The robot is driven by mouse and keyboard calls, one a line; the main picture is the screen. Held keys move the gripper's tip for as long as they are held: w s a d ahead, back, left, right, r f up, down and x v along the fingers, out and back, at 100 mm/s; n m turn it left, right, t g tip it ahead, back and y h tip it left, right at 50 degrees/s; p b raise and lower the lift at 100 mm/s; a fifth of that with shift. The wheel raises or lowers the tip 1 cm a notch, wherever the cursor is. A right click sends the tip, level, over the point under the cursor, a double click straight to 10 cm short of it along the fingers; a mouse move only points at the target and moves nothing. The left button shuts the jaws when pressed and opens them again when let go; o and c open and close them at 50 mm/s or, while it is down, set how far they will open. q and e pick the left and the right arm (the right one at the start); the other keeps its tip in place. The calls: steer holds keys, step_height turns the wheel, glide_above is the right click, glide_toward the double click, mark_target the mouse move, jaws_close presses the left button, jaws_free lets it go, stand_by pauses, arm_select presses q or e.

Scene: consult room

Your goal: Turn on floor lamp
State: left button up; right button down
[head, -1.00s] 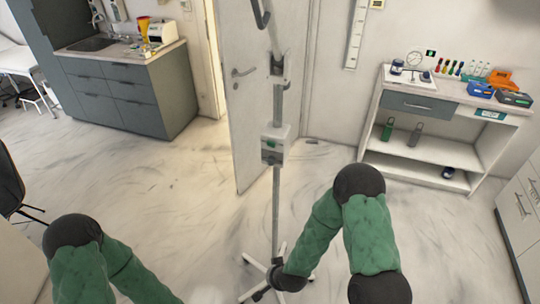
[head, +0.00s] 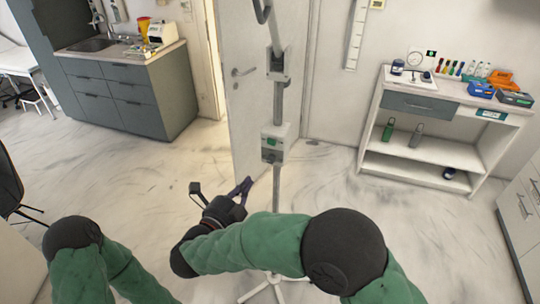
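A tall grey stand (head: 277,100) with a small white box (head: 275,150) and a green button (head: 271,142) on its pole stands upright in the middle of the head view. I take it for the floor lamp, though its top is cut off by the upper edge. My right gripper (head: 246,184) is just left of the pole and below the box, its fingers towards the pole. I see no contact with the stand. Only my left arm's elbow shows; the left gripper is out of view.
A door (head: 249,90) stands ajar behind the pole. A grey cabinet with a sink (head: 92,44) is at the left. A white shelf unit (head: 425,150) with small items is at the right. The stand's legs (head: 272,286) are partly behind my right arm. The floor between is clear.

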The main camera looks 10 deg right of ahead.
mark_target(276, 146)
steer(key=shift+s+r+m, duration=0.3)
steer(key=shift+s+r, duration=0.1)
steer(key=shift+w, duration=0.1)
steer(key=b+x, duration=0.1)
steer(key=x, duration=1.3)
steer(key=shift+d+b, duration=0.1)
steer(key=shift+b, duration=0.3)
steer(key=shift+d+f+b, duration=0.1)
steer(key=shift+d+b, duration=0.15)
steer(key=shift+b, duration=0.1)
steer(key=shift+n+t+y, duration=0.3)
steer(key=shift+n, duration=0.1)
